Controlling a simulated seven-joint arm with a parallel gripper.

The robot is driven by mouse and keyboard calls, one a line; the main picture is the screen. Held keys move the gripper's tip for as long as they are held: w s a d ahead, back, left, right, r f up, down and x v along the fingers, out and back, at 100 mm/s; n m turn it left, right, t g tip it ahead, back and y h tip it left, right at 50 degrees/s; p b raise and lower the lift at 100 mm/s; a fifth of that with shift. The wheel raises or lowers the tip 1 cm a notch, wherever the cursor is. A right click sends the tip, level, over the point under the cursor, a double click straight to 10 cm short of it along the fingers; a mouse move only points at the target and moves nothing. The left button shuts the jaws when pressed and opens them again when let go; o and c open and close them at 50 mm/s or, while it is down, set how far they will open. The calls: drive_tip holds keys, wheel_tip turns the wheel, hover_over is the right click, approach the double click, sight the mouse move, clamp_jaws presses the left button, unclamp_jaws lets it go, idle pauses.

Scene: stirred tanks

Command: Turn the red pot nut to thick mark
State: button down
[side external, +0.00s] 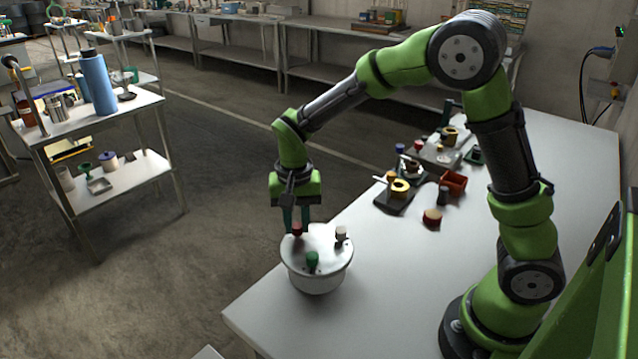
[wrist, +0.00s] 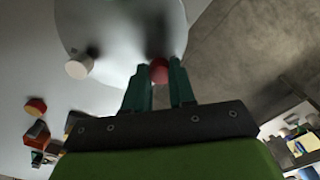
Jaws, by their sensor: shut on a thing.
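A white round pot (side external: 317,272) stands near the front left edge of the table; its lid also shows in the wrist view (wrist: 115,40). The lid carries a red nut (side external: 297,229), a green nut (side external: 312,261) and a white nut (side external: 341,234). My gripper (side external: 297,222) points down over the red nut. In the wrist view its two green fingers (wrist: 163,82) stand on either side of the red nut (wrist: 158,71) and are shut on it. The white nut (wrist: 78,67) lies to the left there. I cannot make out a thick mark in either view.
Dark stands with small parts (side external: 397,192), an orange-red box (side external: 453,182) and a red-topped piece (side external: 432,218) are farther back on the table (side external: 420,290). The table right of the pot is clear. A shelf cart (side external: 105,120) stands apart at the left.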

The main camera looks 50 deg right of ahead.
sight(300, 227)
idle(0.3)
drive_tip(key=c, duration=0.9)
unclamp_jaws()
drive_tip(key=shift+c, duration=0.2)
wheel_tip(300, 227, up, 17)
drive_tip(key=s+d+f+n+t+y, duration=0.1)
drive_tip(key=s+n+t, duration=0.4)
drive_tip(key=s, duration=1.1)
drive_tip(key=shift+s+d+t+y, duration=0.35)
drive_tip(key=shift+t+y, duration=0.15)
drive_tip(key=shift+t, duration=0.6)
